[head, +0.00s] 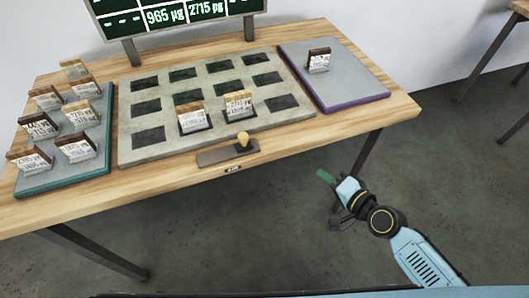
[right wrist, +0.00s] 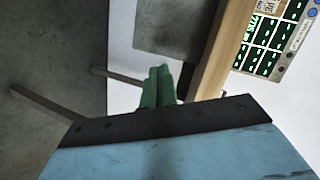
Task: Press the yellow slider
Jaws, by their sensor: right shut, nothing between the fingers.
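The yellow slider (head: 243,138) is a small yellowish knob on a dark flat base (head: 214,157) at the front edge of the wooden table, just in front of the grey board. My right gripper (head: 326,178) is below and to the right of the slider, off the table's front edge and apart from it. Its green fingers show together in the right wrist view (right wrist: 158,87), shut and empty. The slider does not clearly show in the right wrist view. My left gripper is not in view.
A grey board (head: 160,116) with dark square recesses holds two labelled blocks. A teal-edged tray (head: 62,180) at left holds several blocks; a purple-edged tray (head: 350,85) at right holds one. A display (head: 180,15) with green readings stands behind. Open floor lies in front.

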